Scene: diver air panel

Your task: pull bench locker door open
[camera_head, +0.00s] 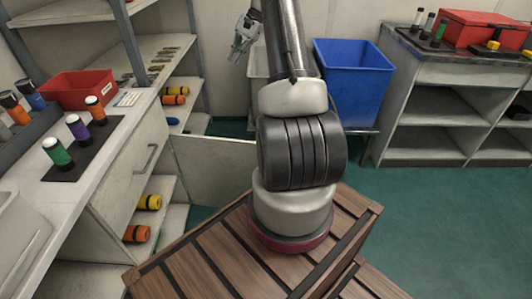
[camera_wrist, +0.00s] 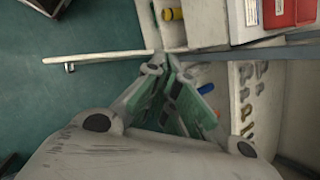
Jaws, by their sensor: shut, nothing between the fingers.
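The bench locker door (camera_head: 215,160) stands swung out from the bench front as a pale grey panel in the head view. In the wrist view the door (camera_wrist: 110,56) shows nearly edge-on, with a small handle (camera_wrist: 70,67) toward its free end. The locker opening beside it shows yellow (camera_head: 150,202) and orange (camera_head: 137,233) cylinders on shelves. My gripper (camera_head: 238,54) is raised behind my arm, above and beyond the door. In the wrist view my gripper (camera_wrist: 168,72) is shut and empty, its tips appearing near the door's bench-side end.
The bench top (camera_head: 95,165) holds a red bin (camera_head: 80,90) and several coloured bottles. A second front with a bar handle (camera_head: 150,158) looks closed. A blue bin (camera_head: 352,82) stands at the back. Open green floor (camera_head: 445,220) lies to the right.

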